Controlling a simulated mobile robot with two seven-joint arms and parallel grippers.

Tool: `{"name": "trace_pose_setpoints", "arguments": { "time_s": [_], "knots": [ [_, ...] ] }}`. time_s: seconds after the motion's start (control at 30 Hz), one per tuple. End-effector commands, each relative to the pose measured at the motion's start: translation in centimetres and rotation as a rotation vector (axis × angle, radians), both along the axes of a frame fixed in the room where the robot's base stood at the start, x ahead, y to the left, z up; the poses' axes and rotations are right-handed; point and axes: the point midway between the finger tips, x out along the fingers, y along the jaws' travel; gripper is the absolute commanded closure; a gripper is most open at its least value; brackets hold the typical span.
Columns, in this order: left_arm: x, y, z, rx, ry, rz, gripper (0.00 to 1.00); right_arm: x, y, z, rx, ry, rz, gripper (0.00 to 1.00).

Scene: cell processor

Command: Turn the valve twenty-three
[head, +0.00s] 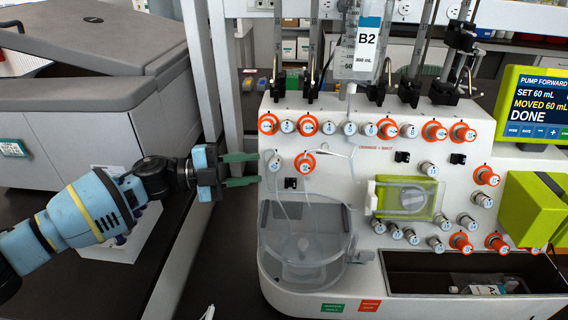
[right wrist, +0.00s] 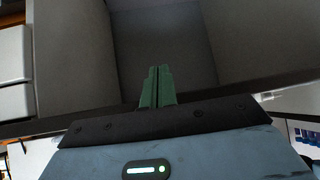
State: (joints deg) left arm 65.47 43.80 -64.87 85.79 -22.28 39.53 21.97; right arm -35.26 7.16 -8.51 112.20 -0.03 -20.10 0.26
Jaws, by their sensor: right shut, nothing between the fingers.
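The cell processor (head: 330,122) is a white panel with many small grey valve knobs, some ringed in orange. The numbers on the knobs are too small to read, so I cannot tell which is valve twenty-three. My left gripper (head: 260,168) is open and empty, its green fingers pointing right at the panel's left edge. Its fingertips end just left of a grey knob (head: 274,164) in the second row; I cannot tell whether they touch it. An orange-ringed knob (head: 304,162) sits right of that one. My right gripper (right wrist: 157,72) is shut and empty in the right wrist view.
A bag marked B2 (head: 366,40) hangs above the panel. A pump screen (head: 537,100) reads DONE. A clear chamber (head: 306,258) and a dark tray (head: 400,284) are at the front. A large grey machine (head: 90,70) and a pale upright post (head: 200,80) stand left.

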Motion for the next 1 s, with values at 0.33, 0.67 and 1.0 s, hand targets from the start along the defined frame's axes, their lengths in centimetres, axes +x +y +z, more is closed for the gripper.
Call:
{"name": "trace_pose_setpoints", "arguments": {
  "time_s": [0.33,0.67,1.0],
  "knots": [
    [0.8,-3.8,0.3,-0.003,-0.003,-0.004,0.67,0.7,0.0,0.8,0.000,-0.020,-0.001,1.00],
    [1.7,-7.3,0.1,-0.002,-0.001,-0.003,0.67,0.9,-0.1,0.9,-0.002,-0.026,-0.001,1.00],
    [1.8,-7.6,0.0,-0.002,0.002,-0.001,0.67,0.9,-0.2,0.9,-0.004,-0.026,0.001,1.00]
  ]
}}
